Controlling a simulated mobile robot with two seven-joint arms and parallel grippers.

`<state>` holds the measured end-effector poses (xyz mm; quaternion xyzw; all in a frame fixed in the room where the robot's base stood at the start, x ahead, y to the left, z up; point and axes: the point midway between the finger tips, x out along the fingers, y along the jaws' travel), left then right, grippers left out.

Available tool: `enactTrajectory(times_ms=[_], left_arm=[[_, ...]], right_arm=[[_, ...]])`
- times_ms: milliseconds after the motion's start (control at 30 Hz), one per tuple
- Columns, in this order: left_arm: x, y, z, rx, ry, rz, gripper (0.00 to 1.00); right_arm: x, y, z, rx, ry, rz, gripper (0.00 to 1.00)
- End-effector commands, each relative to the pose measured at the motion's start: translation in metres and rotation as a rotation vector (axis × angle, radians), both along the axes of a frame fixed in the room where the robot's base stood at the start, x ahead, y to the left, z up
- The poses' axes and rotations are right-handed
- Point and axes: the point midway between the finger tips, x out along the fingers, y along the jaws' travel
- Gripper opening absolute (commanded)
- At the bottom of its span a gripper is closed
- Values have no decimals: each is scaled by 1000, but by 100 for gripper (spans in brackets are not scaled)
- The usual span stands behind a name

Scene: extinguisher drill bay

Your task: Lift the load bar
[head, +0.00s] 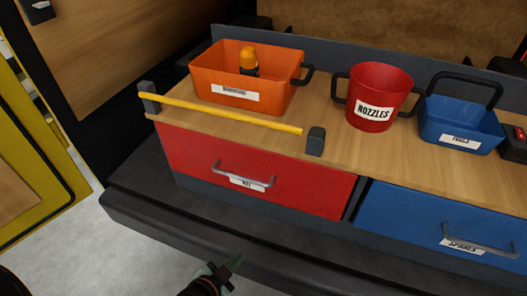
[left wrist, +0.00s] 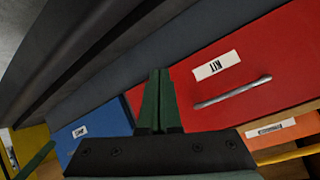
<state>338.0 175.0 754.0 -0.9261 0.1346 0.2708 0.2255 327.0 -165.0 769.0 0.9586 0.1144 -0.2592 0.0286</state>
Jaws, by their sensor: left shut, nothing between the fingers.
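The load bar (head: 222,113) is a thin yellow bar along the front edge of the wooden counter. It runs from a dark post (head: 149,97) at the left to near a second dark post (head: 315,141) at the right. A yellow strip that looks like the bar (left wrist: 290,155) shows at the lower right of the left wrist view. My left gripper (head: 233,264) is shut and empty, low in front of the red drawer, well apart from the bar. Its green fingers (left wrist: 158,100) are together in the left wrist view.
An orange bin (head: 270,106) with an orange-topped item stands behind the bar. A red NOZZLES bucket (head: 378,95) and a blue caddy (head: 460,127) stand to the right. Handles stick out from the red drawer (head: 310,190) and blue drawer (head: 410,217). A dark ledge (head: 150,215) runs below.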

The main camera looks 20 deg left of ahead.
Motion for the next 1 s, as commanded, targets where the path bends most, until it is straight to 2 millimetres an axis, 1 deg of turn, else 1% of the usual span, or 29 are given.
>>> enactTrajectory(times_ms=[33, 67, 100, 167, 200, 267, 300, 367, 400, 467, 500, 533, 600, 700, 833, 900, 1000], left_arm=[[21, 2, -14, 126, -84, -61, 0], [31, 3, -13, 213, -133, -99, 0], [45, 5, -9, 335, -200, -145, 0], [64, 7, -1, 523, -296, -204, 0], [76, 8, 5, 650, -356, -237, 0], [91, 9, 16, 847, -440, -276, 0], [99, 10, 23, 981, -492, -294, 0], [111, 10, 35, 1185, -562, -309, 0], [116, 11, 43, 1322, -603, -312, 0], [123, 10, 55, 1532, -655, -304, 0], [125, 9, 64, 1673, -682, -290, 0], [127, 8, 71, 1776, -696, -276, 0], [127, 7, 85, 2009, -715, -232, 0], [124, 4, 104, 2295, -704, -150, 0], [117, 1, 122, 2558, -654, -51, 0], [115, -1, 128, 2644, -627, -14, 0], [112, -2, 134, 2710, -603, 16, 0]], right_arm=[[14, 2, -11, 0, -82, 12, 50], [21, 3, -6, 1, -135, 18, 50], [29, 5, 0, 1, -204, 29, 50], [40, 8, 13, 4, -309, 44, 50], [45, 10, 21, 5, -378, 55, 50], [51, 13, 33, 8, -481, 72, 50], [53, 15, 42, 11, -550, 83, 50], [54, 19, 54, 13, -652, 101, 50], [52, 21, 63, 17, -720, 113, 50], [48, 25, 75, 21, -821, 131, 50], [44, 27, 82, 24, -889, 144, 50], [40, 28, 87, 27, -937, 153, 50], [29, 32, 100, 33, -1047, 175, 50], [12, 36, 113, 42, -1180, 202, 50], [-7, 39, 126, 50, -1302, 228, 50], [-14, 40, 131, 54, -1343, 237, 50], [-20, 41, 136, 56, -1373, 243, 50]])
